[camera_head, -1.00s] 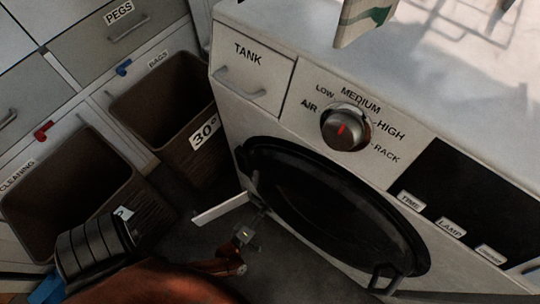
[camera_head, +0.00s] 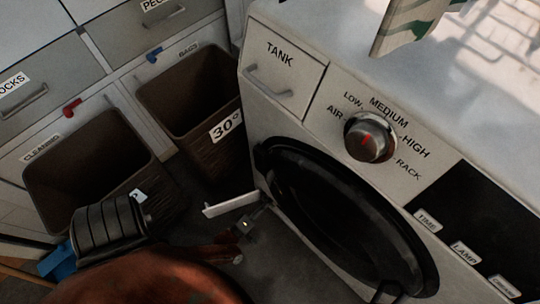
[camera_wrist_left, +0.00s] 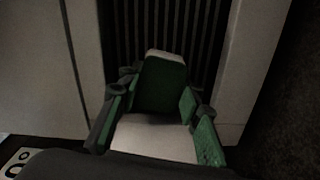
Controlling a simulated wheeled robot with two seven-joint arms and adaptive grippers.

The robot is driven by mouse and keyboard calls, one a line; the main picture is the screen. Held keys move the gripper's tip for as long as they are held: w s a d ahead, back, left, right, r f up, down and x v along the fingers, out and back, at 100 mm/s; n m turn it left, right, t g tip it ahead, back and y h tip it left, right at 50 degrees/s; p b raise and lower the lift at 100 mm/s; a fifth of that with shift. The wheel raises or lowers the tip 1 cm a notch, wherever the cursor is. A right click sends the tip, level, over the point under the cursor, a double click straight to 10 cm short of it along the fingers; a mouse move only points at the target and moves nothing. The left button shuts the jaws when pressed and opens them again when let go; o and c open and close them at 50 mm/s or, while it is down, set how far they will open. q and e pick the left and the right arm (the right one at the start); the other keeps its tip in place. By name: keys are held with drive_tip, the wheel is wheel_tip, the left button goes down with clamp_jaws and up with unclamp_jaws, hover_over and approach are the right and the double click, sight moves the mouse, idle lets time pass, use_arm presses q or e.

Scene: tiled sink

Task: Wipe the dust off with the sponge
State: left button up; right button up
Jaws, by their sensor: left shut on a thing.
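My left gripper (camera_head: 246,224) is low by the front of the white dryer, beside a pale open flap (camera_head: 231,205). In the left wrist view the gripper (camera_wrist_left: 158,100) is shut on the sponge (camera_wrist_left: 162,84), a green block with a whitish edge. The sponge is in front of dark vertical fins (camera_wrist_left: 150,28) between pale panels. I cannot tell whether it touches them. Dust cannot be made out on the dark fins. In the head view the sponge cannot be made out. My right gripper is not in view.
The dryer has a dark round door (camera_head: 345,220), a knob (camera_head: 369,137) and a tank drawer (camera_head: 282,78). Two brown bins, one marked 30° (camera_head: 190,105) and one below the cleaning label (camera_head: 90,165), stand left. A green-and-white cloth (camera_head: 412,25) hangs over the top.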

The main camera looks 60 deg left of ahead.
use_arm(q)
drive_tip(key=v, duration=0.6)
idle(0.3)
drive_tip(key=shift+s, duration=0.1)
